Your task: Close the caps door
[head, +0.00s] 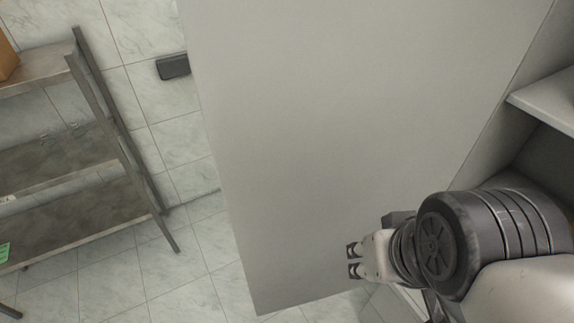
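The caps door (330,130) is a large plain light-grey panel that fills the middle of the head view. It stands open, swung out from the grey cabinet at the right. A dark block like a handle (173,67) juts out past its left edge; how it is attached is hidden. My gripper (354,260) is in front of the lower right part of the door, pointing left. Its two dark fingertips are apart with nothing between them. I cannot tell whether it touches the door.
The cabinet (545,95) with a light shelf and a dark opening is at the right, partly behind my arm. A metal shelf rack (65,170) stands at the left, with an orange-brown box (6,58) on top. Tiled floor (185,270) is free between rack and door.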

